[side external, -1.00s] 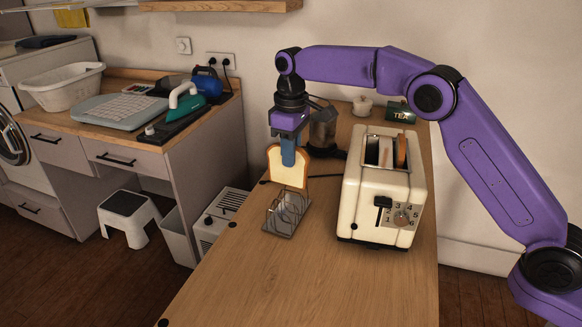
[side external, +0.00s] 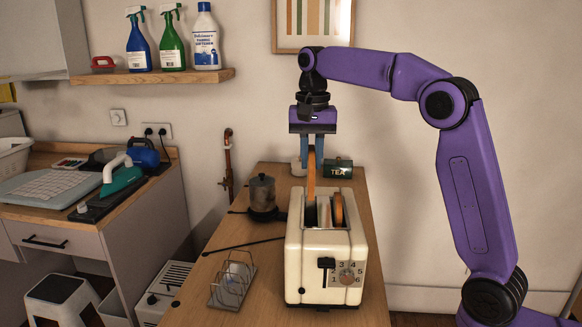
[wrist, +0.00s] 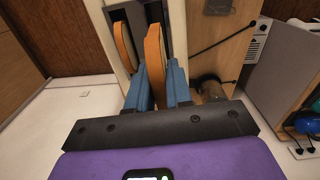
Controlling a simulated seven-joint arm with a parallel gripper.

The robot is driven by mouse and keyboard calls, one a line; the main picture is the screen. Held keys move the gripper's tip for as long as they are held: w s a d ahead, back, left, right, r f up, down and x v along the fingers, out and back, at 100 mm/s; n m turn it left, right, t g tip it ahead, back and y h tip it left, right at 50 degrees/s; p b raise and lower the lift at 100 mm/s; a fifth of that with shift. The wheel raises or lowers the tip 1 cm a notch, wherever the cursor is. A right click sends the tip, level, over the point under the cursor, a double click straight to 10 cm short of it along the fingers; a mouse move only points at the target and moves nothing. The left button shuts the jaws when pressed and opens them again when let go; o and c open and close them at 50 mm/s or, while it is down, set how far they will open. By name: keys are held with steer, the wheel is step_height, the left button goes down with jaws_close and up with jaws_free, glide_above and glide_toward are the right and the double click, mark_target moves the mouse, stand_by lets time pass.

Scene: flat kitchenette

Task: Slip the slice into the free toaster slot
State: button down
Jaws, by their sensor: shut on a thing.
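The cream toaster (side external: 318,262) stands upright on the wooden counter. My gripper (side external: 312,150) is shut on a bread slice (side external: 311,178), which hangs upright and edge-on over the toaster's left slot. Its lower edge meets the slot opening in this view; I cannot tell how far it is inside. Another slice (side external: 338,208) sits in the right slot. In the wrist view, the held slice (wrist: 153,48) is between the blue fingers, beside the other slice (wrist: 124,45). The wire toast rack (side external: 232,287) stands left of the toaster and holds no slice.
A moka pot (side external: 262,194) stands behind and left of the toaster. A green TEA tin (side external: 337,168) is at the back of the counter, near a white pot partly hidden by my gripper. A dark cord (side external: 240,246) crosses the counter. The wall is close behind.

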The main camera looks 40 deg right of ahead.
mark_target(312, 188)
steer(key=shift+s+d+f, duration=0.1)
steer(key=shift+d+f, duration=0.05)
steer(key=shift+f, duration=3.8)
steer(key=c, duration=0.9)
jaws_free()
steer(key=shift+c, duration=0.2)
steer(key=shift+r, duration=0.1)
steer(key=shift+r, duration=3.95)
